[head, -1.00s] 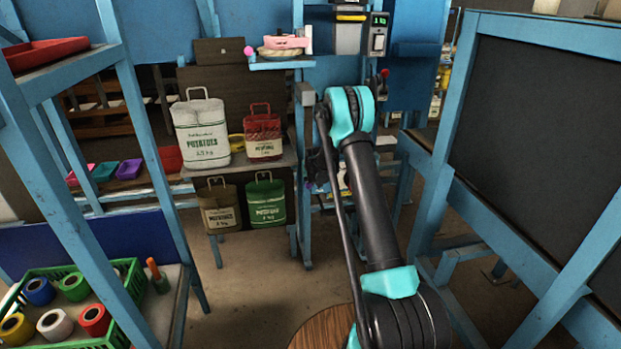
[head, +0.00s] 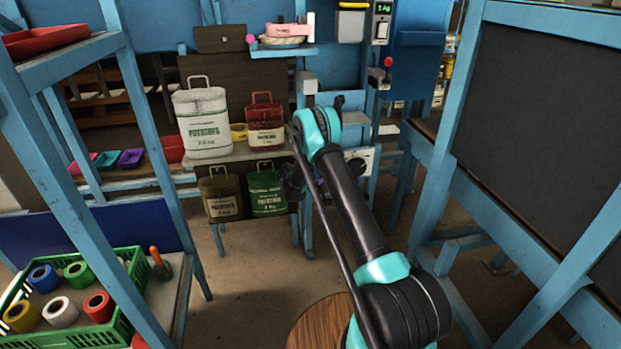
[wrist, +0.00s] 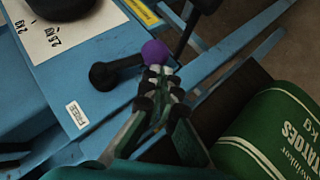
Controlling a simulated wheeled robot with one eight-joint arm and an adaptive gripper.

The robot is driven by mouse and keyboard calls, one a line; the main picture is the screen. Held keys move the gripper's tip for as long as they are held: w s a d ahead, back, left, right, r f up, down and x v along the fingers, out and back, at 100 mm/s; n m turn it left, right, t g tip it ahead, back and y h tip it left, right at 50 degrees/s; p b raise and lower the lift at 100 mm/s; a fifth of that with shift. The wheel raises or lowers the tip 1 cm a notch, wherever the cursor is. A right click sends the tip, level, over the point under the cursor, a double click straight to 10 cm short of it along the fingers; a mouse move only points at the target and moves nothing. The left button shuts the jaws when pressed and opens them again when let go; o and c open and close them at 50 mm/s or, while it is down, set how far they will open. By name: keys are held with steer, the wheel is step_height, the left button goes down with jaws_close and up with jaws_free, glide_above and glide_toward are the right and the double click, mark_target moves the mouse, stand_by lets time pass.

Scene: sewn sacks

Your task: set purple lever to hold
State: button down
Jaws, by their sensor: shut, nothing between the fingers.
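The purple lever shows in the wrist view as a dark arm with a round purple knob (wrist: 155,51). Its arm runs from a dark pivot (wrist: 103,76) on a blue panel to the knob, pointing toward the upper right. A white label reading FREE (wrist: 76,115) lies below the pivot. A yellow label (wrist: 140,11) sits at the panel's upper edge; its text is too small to read. My gripper (wrist: 161,74) is shut and empty, its tips right beside the knob; I cannot tell whether they touch. In the head view the arm mostly hides the lever.
A green potato sack (wrist: 275,135) hangs close to the right of my gripper; it also shows in the head view (head: 267,192). A dial plate (head: 362,160) is beside the lever. A red-knobbed lever (head: 388,62) stands higher. Blue frames flank both sides.

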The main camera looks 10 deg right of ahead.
steer(key=shift+w+d+f, duration=0.1)
steer(key=shift+d+f, duration=0.55)
steer(key=shift+f, duration=0.15)
steer(key=shift+d+f, duration=0.1)
stand_by(0.3)
